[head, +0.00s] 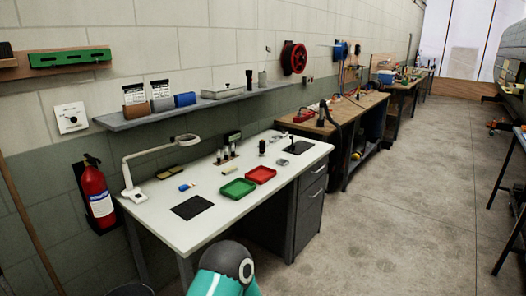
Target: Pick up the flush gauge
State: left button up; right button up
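I cannot pick out the flush gauge with certainty; the small items on the white bench (222,213) are too small to tell apart. A dark round-topped item (262,147) stands near the back of this bench, and a small grey item (282,162) lies beside it. Neither of my grippers is in view. Only a teal and dark part of my own arm shows at the bottom edge, in front of the bench.
A green tray (237,188) and a red tray (261,175) sit on the white bench. A magnifier lamp (133,192) stands at its left end, beside a fire extinguisher (96,193). A wooden bench (352,115) stands beyond.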

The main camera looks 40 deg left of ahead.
aim_at(262, 144)
jog(key=u, duration=0.35)
jog(key=i, duration=1.5)
jog(key=u, duration=0.6)
jog(key=i, duration=1.5)
jog(key=z, duration=0.05)
